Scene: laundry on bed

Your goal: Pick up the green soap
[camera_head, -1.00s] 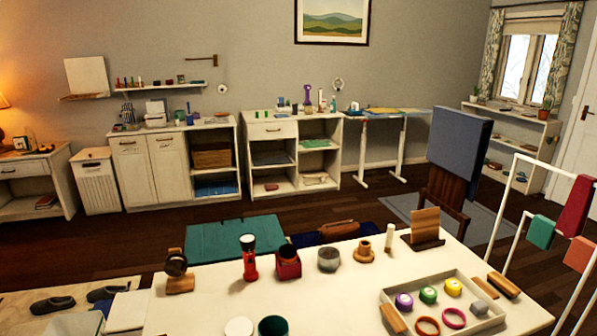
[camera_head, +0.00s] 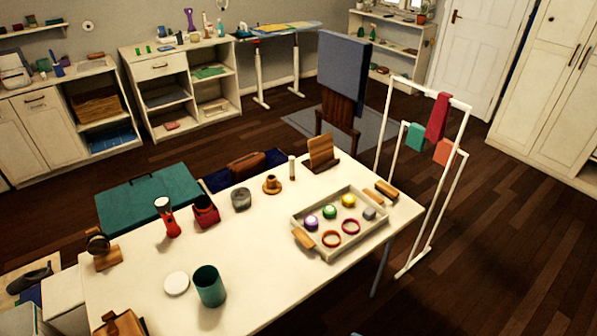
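No thing in view is plainly a bar of green soap. A green round item (camera_head: 329,211) with a pale top sits in the tray (camera_head: 301,222) on the white table, between a purple round item (camera_head: 311,222) and a yellow one (camera_head: 348,200). Small green blocks (camera_head: 146,49) stand on top of the white cabinet at the back; they are too small to identify. Neither of my grippers is in view.
The white table (camera_head: 245,265) also holds a green cup (camera_head: 209,286), a white disc (camera_head: 176,284) and a red flashlight (camera_head: 168,220). A white drying rack (camera_head: 437,212) stands right of the table. Dark wood floor (camera_head: 490,260) is clear at the right.

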